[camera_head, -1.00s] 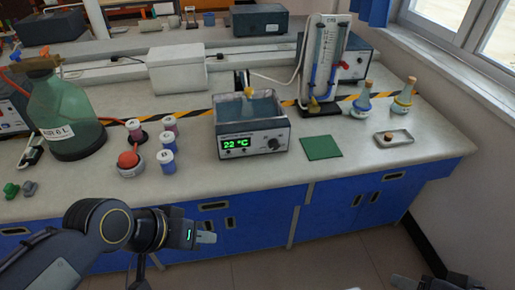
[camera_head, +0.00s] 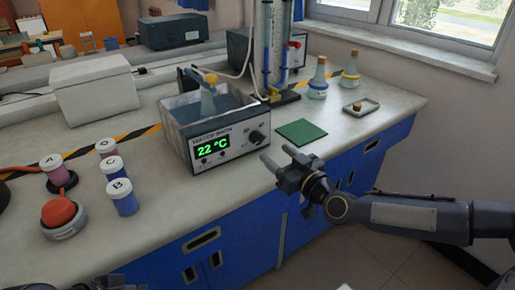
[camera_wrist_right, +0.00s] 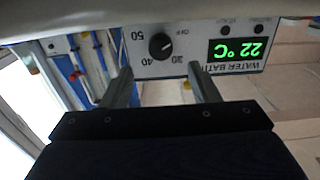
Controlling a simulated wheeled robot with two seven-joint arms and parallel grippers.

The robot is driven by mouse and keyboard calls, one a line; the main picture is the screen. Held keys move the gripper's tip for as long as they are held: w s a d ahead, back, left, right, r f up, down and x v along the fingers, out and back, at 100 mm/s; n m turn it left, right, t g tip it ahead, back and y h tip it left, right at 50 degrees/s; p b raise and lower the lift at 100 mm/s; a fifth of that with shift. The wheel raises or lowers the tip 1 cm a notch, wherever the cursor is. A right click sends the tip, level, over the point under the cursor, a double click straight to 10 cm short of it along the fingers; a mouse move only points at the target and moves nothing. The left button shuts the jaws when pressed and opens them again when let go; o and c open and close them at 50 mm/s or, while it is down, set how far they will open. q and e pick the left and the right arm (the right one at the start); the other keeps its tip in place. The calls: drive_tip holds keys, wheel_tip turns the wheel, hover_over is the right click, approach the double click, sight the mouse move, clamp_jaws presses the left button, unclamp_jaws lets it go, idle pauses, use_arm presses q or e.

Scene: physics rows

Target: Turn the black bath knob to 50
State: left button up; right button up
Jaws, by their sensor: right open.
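The black bath knob (camera_head: 257,137) is on the right of the front panel of the water bath (camera_head: 200,160), whose green display reads 22 °C. In the right wrist view the panel is upside down, with the knob (camera_wrist_right: 162,46) among the marks OFF, 30, 40 and 50; its pointer direction is not clear. My right gripper (camera_head: 277,155) is open and empty, in front of the panel just right of the knob. In the right wrist view its fingers (camera_wrist_right: 159,70) stand apart on either side below the knob, seemingly not touching it. Only a dark bit of my left arm shows at bottom left; its jaws cannot be made out.
A green mat (camera_head: 302,132) lies right of the bath, with two flasks (camera_head: 318,78) and a small tray (camera_head: 361,107) beyond. Lettered vials (camera_head: 122,197) and a red-topped device (camera_head: 62,218) stand to the left. A tube stand (camera_head: 275,50) rises behind.

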sight(259, 140)
drive_tip(key=x, duration=0.7)
drive_tip(key=shift+w+a, duration=0.1)
drive_tip(key=shift+a, duration=0.05)
drive_tip(key=c, duration=1)
